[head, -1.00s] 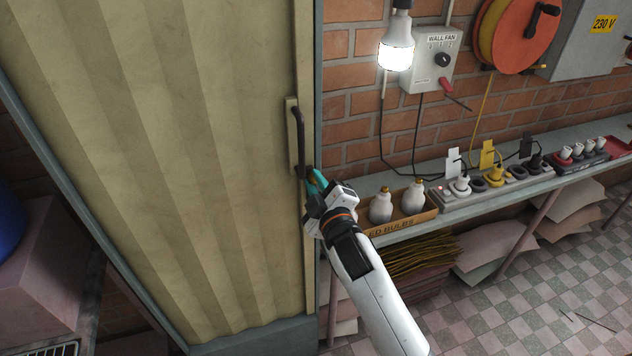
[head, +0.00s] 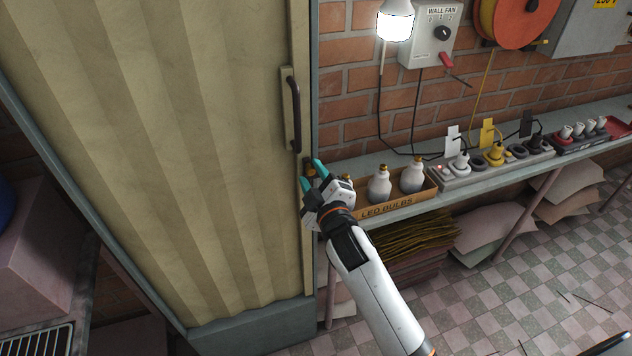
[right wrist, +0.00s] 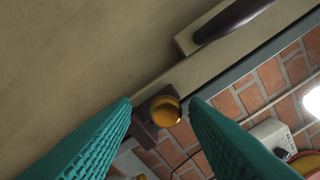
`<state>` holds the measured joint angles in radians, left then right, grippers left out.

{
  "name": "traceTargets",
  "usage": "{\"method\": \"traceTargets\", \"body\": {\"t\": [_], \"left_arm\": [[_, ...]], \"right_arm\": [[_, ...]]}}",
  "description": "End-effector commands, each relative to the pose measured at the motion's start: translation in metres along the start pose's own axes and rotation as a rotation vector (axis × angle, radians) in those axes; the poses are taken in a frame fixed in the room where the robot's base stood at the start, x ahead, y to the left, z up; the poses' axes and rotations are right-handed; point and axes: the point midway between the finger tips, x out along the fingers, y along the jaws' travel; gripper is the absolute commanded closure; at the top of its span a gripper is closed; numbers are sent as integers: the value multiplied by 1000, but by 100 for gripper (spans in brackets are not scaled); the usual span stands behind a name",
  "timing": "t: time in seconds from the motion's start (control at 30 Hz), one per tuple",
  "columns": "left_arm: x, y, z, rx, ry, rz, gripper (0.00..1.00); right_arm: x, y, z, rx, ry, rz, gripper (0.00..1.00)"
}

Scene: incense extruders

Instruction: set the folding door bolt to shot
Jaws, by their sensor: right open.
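The cream folding door (head: 200,150) stands closed up to its right-hand post, with a dark bar handle (head: 292,115) on its edge, also in the right wrist view (right wrist: 232,18). Below the handle is the door bolt (head: 308,163), mostly hidden by my gripper in the head view. In the right wrist view the bolt's round brass knob (right wrist: 165,110) sits on a dark brown mount at the door's edge. My right gripper (head: 314,168) is open, its teal fingers on either side of the knob in the picture, with visible gaps. I cannot tell whether they touch it. My left gripper is out of view.
A shelf (head: 350,165) runs along the brick wall to the right, close to my right gripper. It bears an LED bulbs box (head: 400,206) and power strips (head: 480,170). A lit bulb (head: 395,22) hangs beside a wall fan switch (head: 430,35). Tiled floor lies open at lower right.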

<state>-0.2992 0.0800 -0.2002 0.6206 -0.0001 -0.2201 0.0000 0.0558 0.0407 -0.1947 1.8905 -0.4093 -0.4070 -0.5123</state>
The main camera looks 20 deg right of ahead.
Motion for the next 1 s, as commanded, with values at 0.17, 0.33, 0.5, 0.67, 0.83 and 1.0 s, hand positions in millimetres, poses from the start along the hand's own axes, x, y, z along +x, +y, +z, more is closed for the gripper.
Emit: {"method": "traceTargets", "body": {"t": [0.17,0.33,0.5,0.67,0.83,1.0], "left_arm": [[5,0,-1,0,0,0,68],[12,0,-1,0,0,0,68],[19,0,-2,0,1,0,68],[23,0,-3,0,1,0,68],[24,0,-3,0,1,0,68],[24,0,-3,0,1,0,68]], "right_arm": [[-19,2,-1,0,0,1,59],[-56,3,-2,0,1,3,59],[-90,3,-2,0,1,3,59],[-111,2,-2,0,2,3,59],[-119,1,-1,0,2,2,59],[-119,1,0,0,2,2,59]]}}
